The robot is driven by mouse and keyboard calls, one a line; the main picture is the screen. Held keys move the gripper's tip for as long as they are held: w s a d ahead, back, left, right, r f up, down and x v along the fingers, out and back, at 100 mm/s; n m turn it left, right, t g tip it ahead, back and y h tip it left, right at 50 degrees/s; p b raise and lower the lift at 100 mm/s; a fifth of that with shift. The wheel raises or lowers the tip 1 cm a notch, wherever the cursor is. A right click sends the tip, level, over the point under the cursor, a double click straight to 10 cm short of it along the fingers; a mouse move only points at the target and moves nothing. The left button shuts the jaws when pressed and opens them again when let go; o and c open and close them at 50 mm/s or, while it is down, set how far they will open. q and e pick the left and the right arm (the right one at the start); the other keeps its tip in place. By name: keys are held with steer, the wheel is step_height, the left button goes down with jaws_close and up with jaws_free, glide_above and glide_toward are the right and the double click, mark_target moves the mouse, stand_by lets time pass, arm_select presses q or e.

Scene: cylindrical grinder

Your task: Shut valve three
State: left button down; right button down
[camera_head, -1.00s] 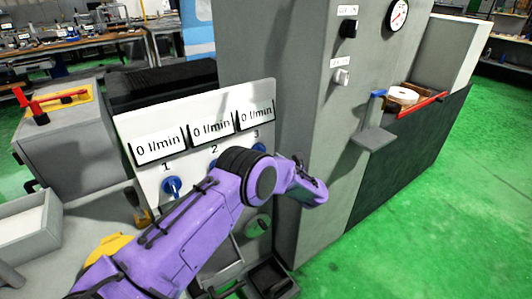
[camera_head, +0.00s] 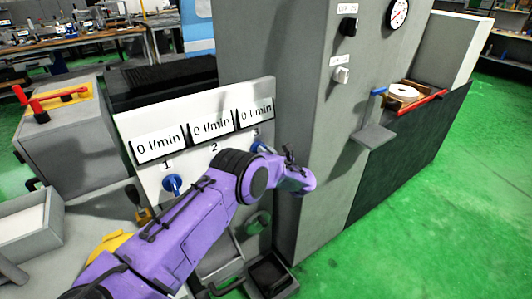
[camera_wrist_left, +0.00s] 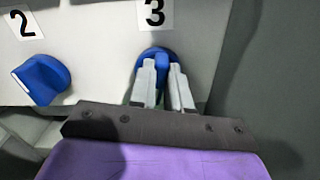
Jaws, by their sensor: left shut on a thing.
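Valve three is a blue round knob (camera_wrist_left: 158,52) under the number 3 on a white panel (camera_head: 190,118). In the head view a small part of the knob (camera_head: 258,147) shows beside my purple left arm. My left gripper (camera_wrist_left: 163,68) is shut on the knob, with one grey finger on each side of its upright ridge. In the head view the left gripper (camera_head: 277,152) is small and partly hidden by the arm. The panel's readouts all show 0 l/min. My right gripper is not in view.
The blue knob of valve two (camera_wrist_left: 41,79) sits left of the gripper, tilted. The blue knob of valve one (camera_head: 172,185) is further left. A tall grey cabinet (camera_head: 300,90) stands close on the right. A dark tray (camera_head: 268,275) lies below.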

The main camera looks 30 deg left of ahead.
arm_select(q)
step_height(320, 180, down, 3)
steer(key=m+b, duration=0.7)
steer(key=m, duration=2.6)
steer(key=shift+s, duration=0.15)
steer(key=shift+m, duration=0.4)
steer(key=c, duration=1.1)
jaws_free()
